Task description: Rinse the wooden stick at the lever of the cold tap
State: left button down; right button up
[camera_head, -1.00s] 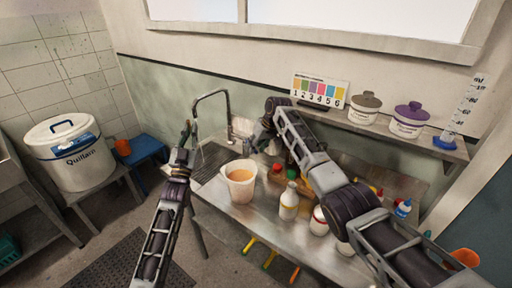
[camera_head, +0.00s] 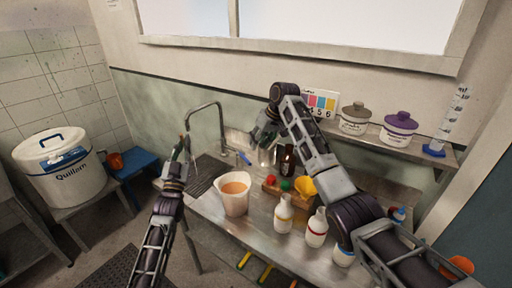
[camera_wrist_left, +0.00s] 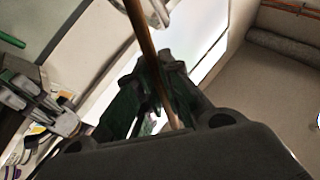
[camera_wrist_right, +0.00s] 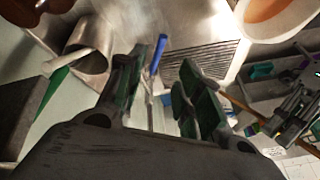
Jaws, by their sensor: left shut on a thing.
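My left gripper (camera_head: 178,158) is shut on the brown wooden stick (camera_wrist_left: 143,45), left of the tall curved metal tap (camera_head: 221,125) and near its spout. The stick also shows as a thin line in the right wrist view (camera_wrist_right: 237,103). My right gripper (camera_head: 262,136) is open above the back of the steel counter. A blue lever (camera_head: 244,158) sits near the foot of the tap. In the right wrist view the blue lever (camera_wrist_right: 158,55) shows between the open fingers (camera_wrist_right: 160,92), beyond their tips. I cannot tell how far apart they are.
A white bucket of orange liquid (camera_head: 234,195) stands on the counter (camera_head: 262,232) before the ribbed drain area. White bottles (camera_head: 283,214) and a brown bottle (camera_head: 286,160) stand to its right. A shelf (camera_head: 390,139) holds lidded pots. A large white bucket (camera_head: 58,175) stands at left.

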jog(key=shift+s+d+r, duration=0.1)
jog(key=shift+d+r, duration=0.05)
jog(key=shift+r, duration=0.2)
jog(key=shift+c, duration=1)
jog(key=shift+f, duration=0.15)
jog(key=c, duration=0.4)
jog(key=shift+s+a+f, duration=0.15)
jog(key=shift+a, duration=0.25)
grip_shut()
jog(key=s+a+f+t+h, duration=0.2)
jog(key=s+a+h, duration=0.1)
jog(key=a, duration=0.3)
jog(key=s+a+f+m+t+h, duration=0.1)
jog(key=s+a+f+t+h, duration=0.1)
jog(key=a, duration=0.4)
jog(key=shift+s+a+f+h, duration=0.3)
jog(key=shift+s+f+h, duration=0.35)
jog(key=shift+h, duration=0.45)
jog(key=shift+s+r, duration=0.1)
